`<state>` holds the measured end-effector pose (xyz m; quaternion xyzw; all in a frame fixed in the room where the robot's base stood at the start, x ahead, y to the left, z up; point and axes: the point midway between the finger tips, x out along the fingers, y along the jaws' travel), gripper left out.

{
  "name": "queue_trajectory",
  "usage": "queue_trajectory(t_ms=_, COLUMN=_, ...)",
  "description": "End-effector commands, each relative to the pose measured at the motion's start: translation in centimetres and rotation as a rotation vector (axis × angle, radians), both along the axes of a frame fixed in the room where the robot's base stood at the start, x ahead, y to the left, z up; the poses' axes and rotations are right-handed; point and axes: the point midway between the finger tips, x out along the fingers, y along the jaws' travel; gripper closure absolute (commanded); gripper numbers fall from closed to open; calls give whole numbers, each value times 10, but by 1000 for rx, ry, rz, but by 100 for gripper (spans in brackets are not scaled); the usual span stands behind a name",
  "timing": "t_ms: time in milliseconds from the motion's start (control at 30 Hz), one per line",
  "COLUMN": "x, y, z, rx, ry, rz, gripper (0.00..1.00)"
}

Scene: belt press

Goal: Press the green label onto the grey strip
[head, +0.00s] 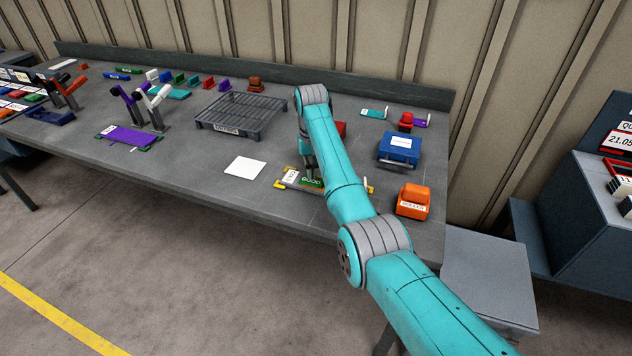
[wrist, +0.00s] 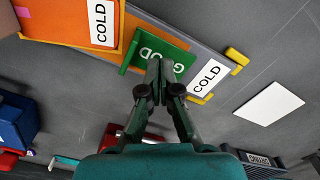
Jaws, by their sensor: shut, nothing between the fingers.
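The green label (head: 313,183), lettered GOOD, lies on or over the grey strip near its left end in the head view. In the wrist view the green label (wrist: 176,47) is partly hidden by my fingertips. The grey strip (wrist: 222,62) runs diagonally, with yellow pieces at its near end. A white COLD panel (wrist: 209,77) is beside the green label. My gripper (wrist: 160,66) is shut and empty, its tips over the label's lower edge. I cannot tell whether they touch it. In the head view my gripper (head: 309,175) is partly hidden by my arm.
An orange piece with a COLD panel (wrist: 70,22) is close to the green label. A white sheet (head: 245,167) lies left of the strip. A blue case (head: 398,150) and orange block (head: 413,202) stand right. A dark rack (head: 240,117) stands behind left.

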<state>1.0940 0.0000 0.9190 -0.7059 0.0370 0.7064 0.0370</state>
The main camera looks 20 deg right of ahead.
Motion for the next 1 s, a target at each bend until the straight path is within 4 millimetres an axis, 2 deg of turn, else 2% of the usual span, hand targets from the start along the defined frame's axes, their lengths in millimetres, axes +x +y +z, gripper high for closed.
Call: queue_trajectory(t_ms=1000, x=0, y=0, z=-13, rx=0, ry=0, rz=0, gripper=100)
